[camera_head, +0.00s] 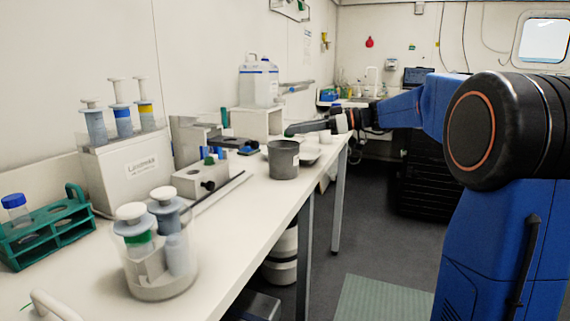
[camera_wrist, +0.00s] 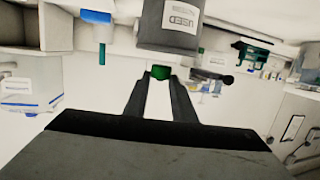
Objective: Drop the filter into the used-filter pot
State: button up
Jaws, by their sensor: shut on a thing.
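The used-filter pot (camera_head: 283,162) is a dark grey cylinder standing upright on the white bench in the head view. In the wrist view the pot (camera_wrist: 170,38) shows at the top with a label reading "USED". My gripper (camera_head: 291,130) reaches in from the right, and its tips appear just above the pot's rim in the head view. In the wrist view my gripper (camera_wrist: 161,76) is shut on a small green piece, the filter (camera_wrist: 161,72), between its fingertips. The filter cannot be made out in the head view. The pot's inside is hidden.
A beaker with syringes (camera_head: 160,262), a green rack (camera_head: 45,232) and a white box with syringes (camera_head: 128,170) stand at the near left. A small device (camera_head: 200,180) sits left of the pot. A white dish (camera_head: 308,156) lies behind it. A jug (camera_head: 258,82) stands farther back.

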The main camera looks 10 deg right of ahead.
jog(key=shift+f, duration=1.1)
jog(key=o, duration=1.1)
jog(key=shift+d, duration=0.15)
jog(key=v, duration=1.7)
jog(key=shift+r, duration=0.1)
